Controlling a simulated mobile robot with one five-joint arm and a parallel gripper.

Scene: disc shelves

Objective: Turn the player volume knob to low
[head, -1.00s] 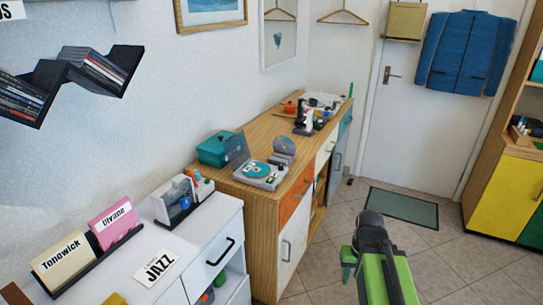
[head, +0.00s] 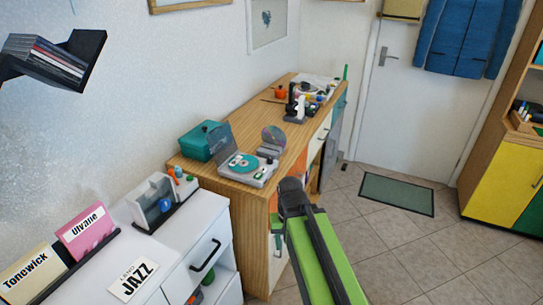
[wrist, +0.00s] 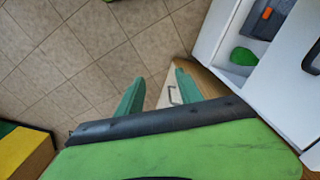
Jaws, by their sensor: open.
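In the head view my green arm reaches up from the bottom, to the right of the player and in front of the sideboard. The fingers are mostly hidden there behind the arm. The player is not in the wrist view.
A teal box (head: 203,141) stands left of the player, and a shiny disc (head: 273,137) stands behind it. A white cabinet (head: 205,225) with a JAZZ card (head: 133,281) is in front.

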